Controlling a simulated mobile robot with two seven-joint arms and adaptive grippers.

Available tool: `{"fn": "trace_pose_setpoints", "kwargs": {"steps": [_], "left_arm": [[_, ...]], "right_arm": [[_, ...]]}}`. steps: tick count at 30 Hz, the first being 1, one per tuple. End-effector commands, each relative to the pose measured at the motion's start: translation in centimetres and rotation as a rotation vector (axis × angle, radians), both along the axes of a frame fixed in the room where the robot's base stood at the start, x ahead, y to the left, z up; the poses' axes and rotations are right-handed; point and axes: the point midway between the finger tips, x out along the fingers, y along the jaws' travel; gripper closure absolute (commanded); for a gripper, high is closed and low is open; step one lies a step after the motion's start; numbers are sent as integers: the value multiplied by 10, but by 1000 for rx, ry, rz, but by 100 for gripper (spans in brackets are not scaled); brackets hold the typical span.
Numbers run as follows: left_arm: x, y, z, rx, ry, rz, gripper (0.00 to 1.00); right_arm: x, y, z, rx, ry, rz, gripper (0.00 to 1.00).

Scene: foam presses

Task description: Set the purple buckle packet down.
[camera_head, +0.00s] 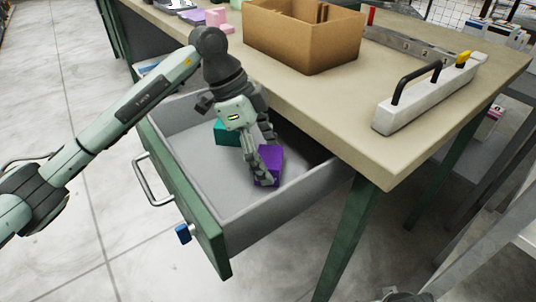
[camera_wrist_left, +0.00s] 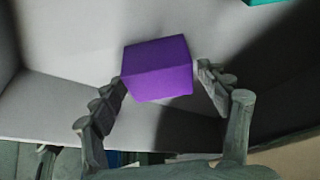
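The purple buckle packet (camera_head: 270,163) is a small box inside the open drawer (camera_head: 240,226), low near the side toward the table. My left gripper (camera_head: 263,160) reaches down into the drawer, around the packet. In the left wrist view the packet (camera_wrist_left: 157,68) lies between the spread fingertips of my left gripper (camera_wrist_left: 162,75). The left fingertip is close to the packet's side, and a narrow gap shows at the right one. The gripper looks open. Whether the packet's underside fully touches the drawer floor is hidden. My right gripper is not clearly visible.
A teal packet (camera_head: 227,133) lies in the drawer behind the gripper. The drawer's walls stand close around. A cardboard box (camera_head: 302,38) and a white press with a black handle (camera_head: 425,95) are on the table (camera_head: 360,139). Drawer floor left of the gripper is clear.

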Motion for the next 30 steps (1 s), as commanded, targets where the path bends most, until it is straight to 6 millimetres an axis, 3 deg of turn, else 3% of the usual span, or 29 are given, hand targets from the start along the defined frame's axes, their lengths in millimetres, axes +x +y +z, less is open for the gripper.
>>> {"fn": "trace_pose_setpoints", "kwargs": {"steps": [8, 13, 24, 30], "left_arm": [[0, 0, 0, 0, 0, 0, 20], [2, 4, 10, 1, -3, 1, 20], [6, 32, 80, 0, -5, 2, 20], [7, 43, 105, 0, -1, 2, 20]], "right_arm": [[0, -4, 0, -9, 2, 5, 20], [-2, -5, -1, -11, 6, 5, 20], [-9, -5, -3, -10, 18, 3, 20], [-7, -2, -1, -5, 12, -1, 20]]}}
